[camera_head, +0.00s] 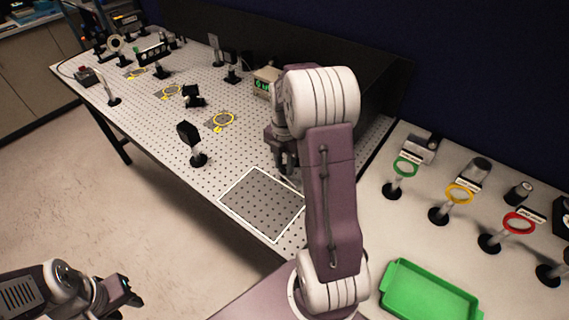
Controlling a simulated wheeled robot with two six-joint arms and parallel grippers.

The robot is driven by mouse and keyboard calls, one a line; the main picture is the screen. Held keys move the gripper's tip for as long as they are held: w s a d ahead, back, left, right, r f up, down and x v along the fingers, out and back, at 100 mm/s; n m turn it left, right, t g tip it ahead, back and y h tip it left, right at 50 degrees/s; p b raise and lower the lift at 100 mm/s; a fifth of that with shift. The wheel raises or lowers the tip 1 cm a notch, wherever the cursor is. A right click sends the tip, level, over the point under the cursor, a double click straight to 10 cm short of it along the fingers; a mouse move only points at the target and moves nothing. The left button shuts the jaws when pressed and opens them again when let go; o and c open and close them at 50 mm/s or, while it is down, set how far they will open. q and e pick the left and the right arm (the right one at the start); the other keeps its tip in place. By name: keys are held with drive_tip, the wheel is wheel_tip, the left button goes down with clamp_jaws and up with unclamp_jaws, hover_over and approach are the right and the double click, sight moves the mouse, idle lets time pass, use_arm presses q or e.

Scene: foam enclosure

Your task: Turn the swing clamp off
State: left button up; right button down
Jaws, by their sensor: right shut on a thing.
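I cannot make out the swing clamp for certain in the head view. My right gripper (287,168) points down over the perforated table, just behind the white-outlined dark square (262,205). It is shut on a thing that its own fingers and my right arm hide. My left gripper (131,291) is at the lower left, over the floor and away from the table. I cannot tell whether its fingers are open or shut.
The perforated table (150,115) carries several black-based optical mounts, yellow ring markings and a box with a green display (264,81). The right-hand table holds green (405,167), yellow (459,194) and red (519,223) ring holders and a green tray (430,293).

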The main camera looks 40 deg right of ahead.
sight(285, 167)
drive_tip(key=shift+r+n+p, duration=0.15)
drive_tip(key=shift+n+p, duration=0.15)
drive_tip(key=shift+n, duration=0.1)
drive_tip(key=shift+f, duration=0.2)
drive_tip(key=c, duration=1.1)
unclamp_jaws()
wheel_tip(285, 167, up, 9)
drive_tip(key=shift+p, duration=0.3)
